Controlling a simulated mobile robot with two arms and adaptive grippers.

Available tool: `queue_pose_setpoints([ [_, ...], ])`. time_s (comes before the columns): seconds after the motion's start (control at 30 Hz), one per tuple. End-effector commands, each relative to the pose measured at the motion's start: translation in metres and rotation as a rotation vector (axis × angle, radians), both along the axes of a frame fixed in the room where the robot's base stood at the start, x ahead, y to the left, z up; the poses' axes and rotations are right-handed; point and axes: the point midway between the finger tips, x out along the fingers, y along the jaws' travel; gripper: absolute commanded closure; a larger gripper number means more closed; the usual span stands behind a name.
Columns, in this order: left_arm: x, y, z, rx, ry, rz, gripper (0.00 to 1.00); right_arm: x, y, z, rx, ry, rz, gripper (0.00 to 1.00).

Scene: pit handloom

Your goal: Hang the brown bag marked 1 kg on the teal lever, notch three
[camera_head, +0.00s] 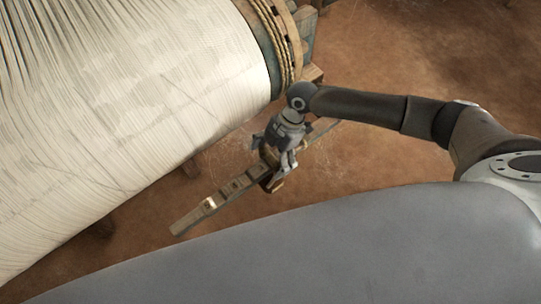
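A long narrow lever (230,189) slants from the lower left up to the right beside the cloth roll. Its upper side looks wooden brown with several dark notches or blocks, and I cannot make out a clear teal colour. My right gripper (279,172) points down over the lever's middle. A small brown thing (273,184), perhaps the bag, shows right at its fingertips against the lever. I see no 1 kg mark on it. The fingers partly hide it, so I cannot tell whether they grip it or which notch it is at. My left gripper is out of view.
A large roll of pale cloth or warp (130,120) fills the left side. Rope (283,40) is wound around its right end, by a wooden frame post (306,30). Bare brown floor (400,60) lies open at the upper right.

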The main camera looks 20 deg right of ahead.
Motion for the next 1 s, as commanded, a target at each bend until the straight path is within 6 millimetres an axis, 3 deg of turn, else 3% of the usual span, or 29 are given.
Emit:
queue_pose_setpoints([
  [0.1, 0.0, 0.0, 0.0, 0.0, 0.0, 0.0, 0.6, 0.0, 0.0, -0.001, 0.0, 0.0, 0.001, 0.0],
  [0.47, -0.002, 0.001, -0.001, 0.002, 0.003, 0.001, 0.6, -0.002, -0.002, -0.002, -0.006, 0.004, 0.0, 0.0],
  [1.0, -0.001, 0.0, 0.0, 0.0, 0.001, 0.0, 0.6, 0.009, -0.028, 0.064, -0.002, -0.001, 0.0, 0.0],
])
